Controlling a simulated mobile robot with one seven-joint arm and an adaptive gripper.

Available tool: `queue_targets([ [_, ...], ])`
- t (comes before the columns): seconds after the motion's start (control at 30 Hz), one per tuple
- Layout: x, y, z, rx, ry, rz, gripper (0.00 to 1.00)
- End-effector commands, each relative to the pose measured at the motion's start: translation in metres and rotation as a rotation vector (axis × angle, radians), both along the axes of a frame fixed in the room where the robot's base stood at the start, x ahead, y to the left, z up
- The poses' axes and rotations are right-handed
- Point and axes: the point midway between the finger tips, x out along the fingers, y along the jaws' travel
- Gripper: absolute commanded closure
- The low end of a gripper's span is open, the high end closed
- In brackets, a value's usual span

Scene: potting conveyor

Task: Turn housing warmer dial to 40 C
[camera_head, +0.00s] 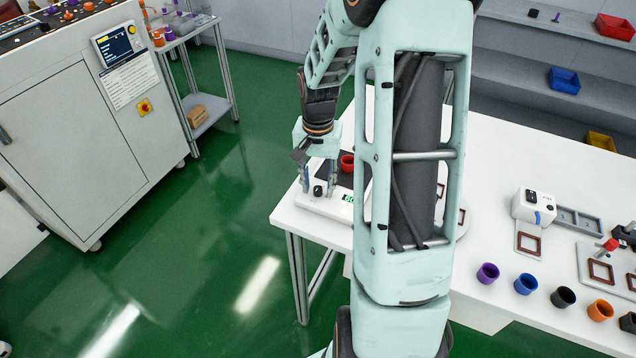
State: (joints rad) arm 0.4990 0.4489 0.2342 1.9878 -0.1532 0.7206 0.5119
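The housing warmer (325,207) is a white, low unit with a dark top plate at the left end of the white table. Its small black dial (318,191) is on the front-left part. A green display (349,198) beside the dial seems to read 60, partly cut off by my arm. A red cup (346,163) is on the dark plate. My gripper (318,184) points down over the dial, with one finger to each side of it. The fingers look spread, with a gap between them and the dial; contact is not visible.
My arm hides the middle of the table (512,140). To the right are a small white device (533,207), a grey tray (580,222) and several coloured cups, including a purple one (487,273). A white cabinet (75,140) stands left across clear green floor.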

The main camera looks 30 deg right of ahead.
Motion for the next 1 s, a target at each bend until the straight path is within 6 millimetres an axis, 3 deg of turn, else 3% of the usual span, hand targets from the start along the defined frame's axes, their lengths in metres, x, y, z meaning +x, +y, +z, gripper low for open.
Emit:
queue_targets([
  [0.1, -0.0001, 0.0001, 0.0001, 0.0, 0.0, 0.0, 0.68],
  [0.4, -0.0001, 0.0001, 0.0003, 0.001, 0.001, 0.0, 1.0],
  [0.77, 0.0, 0.0002, 0.0007, 0.0, 0.0, 0.039, 1.0],
  [1.0, 0.0004, 0.0005, 0.0012, 0.0, 0.0, 0.176, 1.0],
])
